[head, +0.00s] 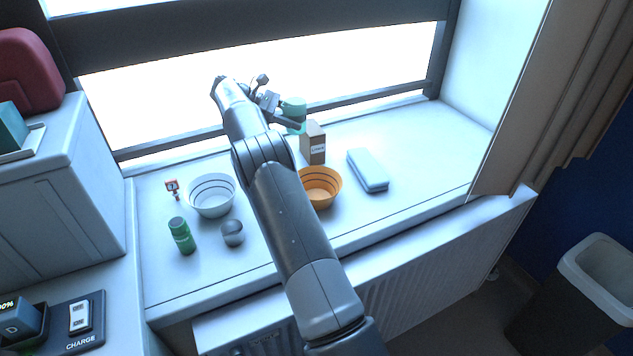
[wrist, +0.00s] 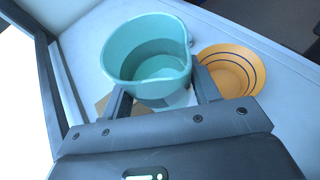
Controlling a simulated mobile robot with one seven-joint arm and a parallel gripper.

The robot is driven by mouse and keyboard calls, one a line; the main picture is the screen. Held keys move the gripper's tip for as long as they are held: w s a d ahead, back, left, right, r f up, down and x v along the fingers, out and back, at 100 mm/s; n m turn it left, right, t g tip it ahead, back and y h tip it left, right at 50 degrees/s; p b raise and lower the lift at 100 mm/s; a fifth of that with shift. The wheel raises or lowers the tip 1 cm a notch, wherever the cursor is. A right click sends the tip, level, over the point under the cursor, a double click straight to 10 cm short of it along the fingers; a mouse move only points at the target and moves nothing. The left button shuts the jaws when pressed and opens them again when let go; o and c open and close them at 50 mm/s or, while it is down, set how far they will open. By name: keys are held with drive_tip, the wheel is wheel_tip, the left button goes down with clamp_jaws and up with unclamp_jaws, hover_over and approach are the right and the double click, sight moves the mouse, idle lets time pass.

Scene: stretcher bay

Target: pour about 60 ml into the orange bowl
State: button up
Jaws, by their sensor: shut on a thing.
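The orange bowl (head: 325,186) stands on the windowsill, partly hidden behind my arm in the head view. It also shows in the wrist view (wrist: 232,72), where its inside looks empty. My gripper (head: 283,115) is shut on a teal jug (head: 294,108), near the window and beyond the bowl. In the wrist view the jug (wrist: 146,58) sits between my fingers (wrist: 163,100), with its spout notch on the side toward the orange bowl. The jug looks near upright. Some liquid seems to lie in its bottom, but its level is hard to read.
A brown box (head: 313,143) stands close to the jug and the bowl. A blue-grey case (head: 368,170) lies to the right. A white bowl (head: 211,196), a grey cup (head: 232,233), a green bottle (head: 182,236) and a small red-and-white item (head: 172,188) stand left of my arm.

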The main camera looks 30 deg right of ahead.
drive_tip(key=f, duration=1)
drive_tip(key=a+f, duration=0.1)
drive_tip(key=f, duration=0.4)
drive_tip(key=shift+s, duration=0.1)
drive_tip(key=shift+r, duration=0.1)
drive_tip(key=s+r+m+t+y, duration=0.2)
drive_tip(key=s+r+m+t, duration=0.2)
drive_tip(key=r+t, duration=0.3)
drive_tip(key=shift+s+d+r+m, duration=0.2)
drive_tip(key=shift+m, duration=0.4)
drive_tip(key=shift+f+t, duration=0.1)
drive_tip(key=shift+t, duration=0.2)
drive_tip(key=shift+r+m+t, duration=0.45)
drive_tip(key=shift+m+t, duration=0.05)
drive_tip(key=shift+t, duration=0.2)
drive_tip(key=shift+s+f+m+t, duration=0.25)
drive_tip(key=shift+f+m+t, duration=0.05)
drive_tip(key=shift+t, duration=0.3)
idle(1.2)
